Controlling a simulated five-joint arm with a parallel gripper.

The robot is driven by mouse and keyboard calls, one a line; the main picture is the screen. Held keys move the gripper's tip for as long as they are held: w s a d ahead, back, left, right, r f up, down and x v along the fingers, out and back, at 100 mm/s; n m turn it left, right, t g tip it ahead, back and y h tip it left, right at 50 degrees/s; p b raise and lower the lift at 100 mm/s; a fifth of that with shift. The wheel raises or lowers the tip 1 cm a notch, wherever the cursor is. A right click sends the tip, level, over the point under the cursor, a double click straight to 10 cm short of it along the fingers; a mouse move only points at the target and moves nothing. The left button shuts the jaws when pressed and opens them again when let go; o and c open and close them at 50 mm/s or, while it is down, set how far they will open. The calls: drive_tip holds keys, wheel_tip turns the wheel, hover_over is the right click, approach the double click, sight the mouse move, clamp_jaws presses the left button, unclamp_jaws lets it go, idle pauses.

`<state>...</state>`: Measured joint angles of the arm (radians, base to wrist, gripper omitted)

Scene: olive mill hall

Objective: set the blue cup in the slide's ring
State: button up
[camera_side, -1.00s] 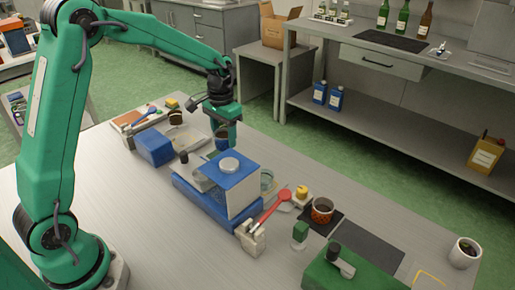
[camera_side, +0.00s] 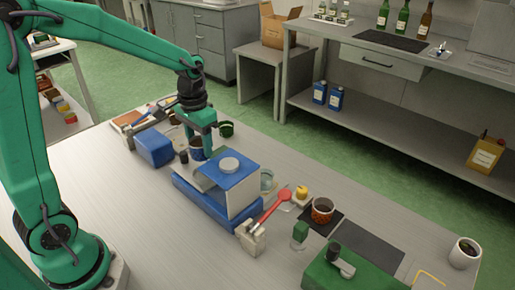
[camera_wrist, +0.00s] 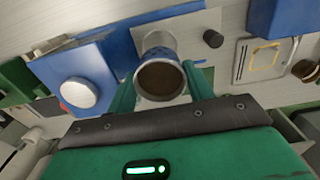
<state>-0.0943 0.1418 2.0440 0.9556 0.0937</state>
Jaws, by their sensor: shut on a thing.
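My gripper (camera_side: 199,145) is shut on the blue cup (camera_side: 196,153), beside the blue-and-white machine (camera_side: 228,172) with its round white cap. In the wrist view the cup (camera_wrist: 160,52) sits between my fingers (camera_wrist: 161,92), its dark mouth facing the camera. A pale round rim (camera_wrist: 156,38) shows just behind the cup's far end; it looks like the slide's ring. I cannot tell whether the cup is inside it or above it. In the side view, the cup's lower part and the ring are hidden or too small to read.
A blue box (camera_side: 155,148) and a black knob (camera_side: 183,156) are close to the left of the cup. A dark green cup (camera_side: 226,128) stands behind my gripper. The front-left tabletop is clear.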

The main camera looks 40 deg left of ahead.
sight(202, 160)
drive_tip(key=shift+f, duration=0.1)
drive_tip(key=shift+f, duration=1.85)
drive_tip(key=shift+f, duration=0.75)
drive_tip(key=shift+f, duration=0.4)
drive_tip(key=shift+f, duration=0.45)
idle(0.5)
drive_tip(key=o, duration=1)
